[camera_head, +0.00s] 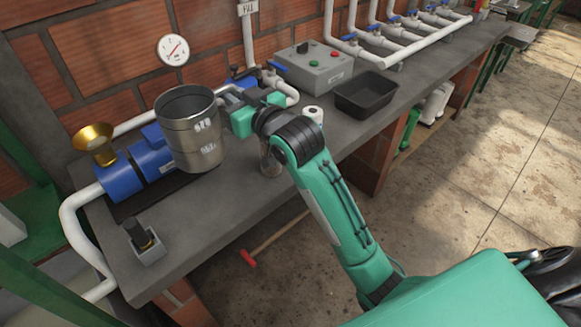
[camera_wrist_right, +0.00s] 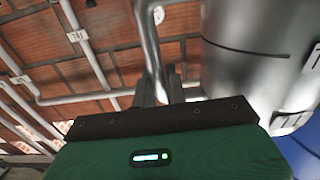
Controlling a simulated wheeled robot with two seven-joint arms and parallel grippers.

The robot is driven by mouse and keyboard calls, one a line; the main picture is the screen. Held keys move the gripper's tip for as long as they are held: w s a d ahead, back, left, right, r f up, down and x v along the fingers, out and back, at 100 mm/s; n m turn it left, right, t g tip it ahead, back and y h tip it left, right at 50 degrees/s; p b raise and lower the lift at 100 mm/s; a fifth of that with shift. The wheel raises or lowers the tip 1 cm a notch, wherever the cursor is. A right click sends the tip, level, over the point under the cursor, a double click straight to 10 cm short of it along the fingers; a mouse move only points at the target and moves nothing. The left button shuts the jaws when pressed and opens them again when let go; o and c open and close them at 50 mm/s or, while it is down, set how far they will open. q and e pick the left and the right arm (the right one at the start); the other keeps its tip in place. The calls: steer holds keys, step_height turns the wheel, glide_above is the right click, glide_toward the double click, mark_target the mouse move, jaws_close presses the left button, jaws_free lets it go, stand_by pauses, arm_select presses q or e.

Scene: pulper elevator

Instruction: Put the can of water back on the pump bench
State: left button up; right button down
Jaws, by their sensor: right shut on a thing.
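The can of water (camera_head: 193,133) is a grey metal can with an open top and small white labels. In the head view it is upright over the left part of the pump bench (camera_head: 200,235), in front of the blue pump (camera_head: 122,180). I cannot tell whether its base touches anything. My right gripper (camera_head: 238,112) is beside the can, on its right, shut on its handle. In the right wrist view the metal handle (camera_wrist_right: 150,45) runs down between the fingers (camera_wrist_right: 162,88), and the can wall (camera_wrist_right: 255,55) fills the upper right. What is inside the can is hidden. My left gripper is out of view.
A brass funnel (camera_head: 95,143) stands by the pump. A small holder (camera_head: 146,243) sits at the bench's front left. A grey control box (camera_head: 312,68), a black tray (camera_head: 365,94) and white pipes (camera_head: 415,42) lie to the right. A paper roll (camera_head: 313,113) is near my arm.

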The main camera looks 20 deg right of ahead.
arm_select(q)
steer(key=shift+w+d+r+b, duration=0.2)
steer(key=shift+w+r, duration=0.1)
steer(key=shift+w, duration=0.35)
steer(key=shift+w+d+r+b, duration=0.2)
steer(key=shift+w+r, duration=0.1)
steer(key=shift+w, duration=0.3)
arm_select(e)
step_height(320, 180, down, 20)
steer(key=shift+r, duration=0.2)
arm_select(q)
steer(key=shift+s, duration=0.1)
arm_select(e)
steer(key=c, duration=1.4)
jaws_free()
steer(key=shift+f, duration=0.15)
steer(key=shift+c, duration=0.2)
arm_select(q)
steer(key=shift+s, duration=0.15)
